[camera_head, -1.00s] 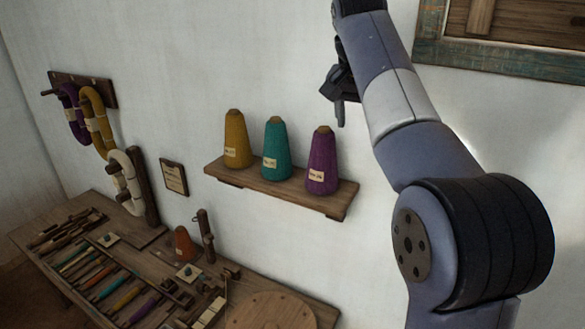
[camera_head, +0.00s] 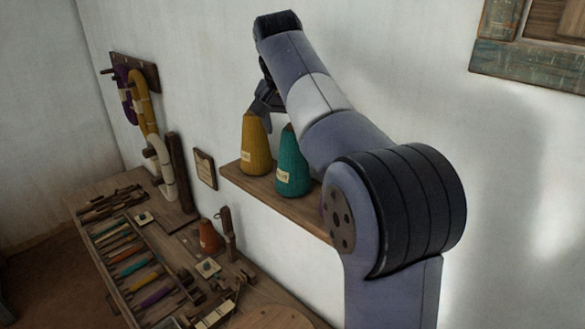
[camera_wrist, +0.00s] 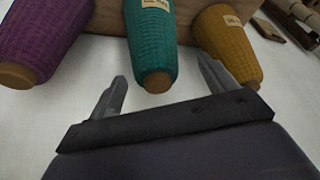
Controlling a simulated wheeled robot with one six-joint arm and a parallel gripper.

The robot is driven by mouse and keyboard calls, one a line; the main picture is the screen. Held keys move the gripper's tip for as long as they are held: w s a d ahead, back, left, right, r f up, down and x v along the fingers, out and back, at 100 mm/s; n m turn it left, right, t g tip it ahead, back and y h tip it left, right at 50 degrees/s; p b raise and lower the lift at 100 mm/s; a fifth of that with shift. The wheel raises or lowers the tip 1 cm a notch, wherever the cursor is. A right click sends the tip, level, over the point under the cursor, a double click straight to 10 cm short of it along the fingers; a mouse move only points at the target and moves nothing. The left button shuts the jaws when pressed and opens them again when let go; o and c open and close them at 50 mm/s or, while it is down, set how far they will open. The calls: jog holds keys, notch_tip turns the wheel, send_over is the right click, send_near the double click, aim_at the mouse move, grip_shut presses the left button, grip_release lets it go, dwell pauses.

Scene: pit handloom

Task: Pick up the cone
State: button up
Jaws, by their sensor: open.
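Several cones of yarn are in view: a yellow cone (camera_head: 256,145) and a teal cone (camera_head: 291,163) stand upright on the wall shelf (camera_head: 268,190), and a small orange cone (camera_head: 209,237) stands on the workbench. In the wrist view the purple cone (camera_wrist: 42,38), the teal cone (camera_wrist: 151,40) and the yellow cone (camera_wrist: 229,45) show upside down. In the head view my arm hides most of the purple cone. My gripper (camera_wrist: 165,85) is open and empty. Its fingers point towards the teal cone, one to each side of its tip in the picture, apparently without touching.
The shelf is fixed to a white wall. Below it, the workbench (camera_head: 192,212) holds a tray of coloured shuttles (camera_head: 126,265) and tools. Hanging yarn skeins (camera_head: 142,105) and a small plaque (camera_head: 205,169) are left of the shelf. A framed panel (camera_head: 525,62) is upper right.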

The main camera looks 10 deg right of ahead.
aim_at(293, 159)
jog(key=shift+d+x, duration=0.2)
jog(key=shift+x, duration=2.05)
jog(key=shift+s, duration=0.1)
jog(key=c, duration=1.5)
